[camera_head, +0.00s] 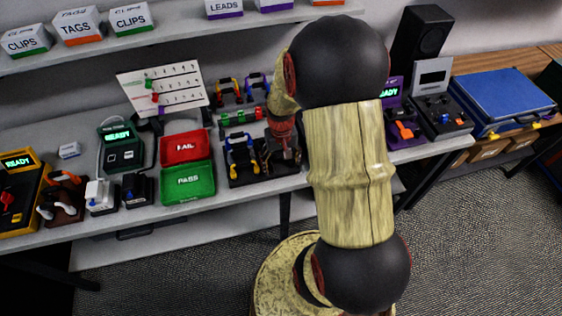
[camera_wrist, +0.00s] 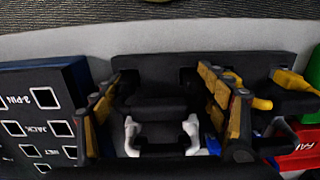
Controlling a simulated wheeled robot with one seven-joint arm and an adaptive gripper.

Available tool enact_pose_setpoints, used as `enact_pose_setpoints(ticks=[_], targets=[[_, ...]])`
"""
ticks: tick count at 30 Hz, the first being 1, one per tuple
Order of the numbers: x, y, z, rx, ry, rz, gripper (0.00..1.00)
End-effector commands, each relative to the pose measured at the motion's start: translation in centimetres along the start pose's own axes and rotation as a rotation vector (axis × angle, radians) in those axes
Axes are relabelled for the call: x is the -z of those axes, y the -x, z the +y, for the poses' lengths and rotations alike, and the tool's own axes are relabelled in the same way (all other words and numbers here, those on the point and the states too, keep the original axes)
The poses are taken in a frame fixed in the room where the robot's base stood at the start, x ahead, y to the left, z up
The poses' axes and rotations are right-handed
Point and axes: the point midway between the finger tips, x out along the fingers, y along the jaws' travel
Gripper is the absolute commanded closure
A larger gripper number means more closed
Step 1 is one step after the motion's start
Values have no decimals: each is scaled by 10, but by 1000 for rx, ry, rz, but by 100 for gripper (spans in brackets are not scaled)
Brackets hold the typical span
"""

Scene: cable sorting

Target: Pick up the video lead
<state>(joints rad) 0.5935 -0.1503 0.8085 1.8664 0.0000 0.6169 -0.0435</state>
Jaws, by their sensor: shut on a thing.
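In the wrist view my gripper (camera_wrist: 158,105) has its two yellow-and-black fingers on either side of a black lead (camera_wrist: 160,112). The lead has two whitish ends, and the fingers are shut on it. It sits at a dark rack (camera_wrist: 150,66); I cannot tell whether it is clear of the rack. No label shows that this is the video lead. In the head view my gripper (camera_head: 283,148) is over the right part of the front rack, largely hidden by my arm.
A lead with yellow plugs (camera_wrist: 292,82) is close beside the right finger. A dark box with labelled sockets (camera_wrist: 42,115) stands at left in the wrist view. The red FAIL tray (camera_head: 186,147) and green PASS tray (camera_head: 188,183) lie left of the rack. A shelf (camera_head: 170,35) overhangs behind.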

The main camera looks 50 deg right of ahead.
Motion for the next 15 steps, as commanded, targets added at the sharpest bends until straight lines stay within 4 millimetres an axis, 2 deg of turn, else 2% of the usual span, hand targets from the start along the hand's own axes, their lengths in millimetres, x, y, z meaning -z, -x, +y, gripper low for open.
enact_pose_setpoints(ticks=[10,15], targets=[[0,2,0,0,0,1,52],[1,15,0,0,0,2,52]])
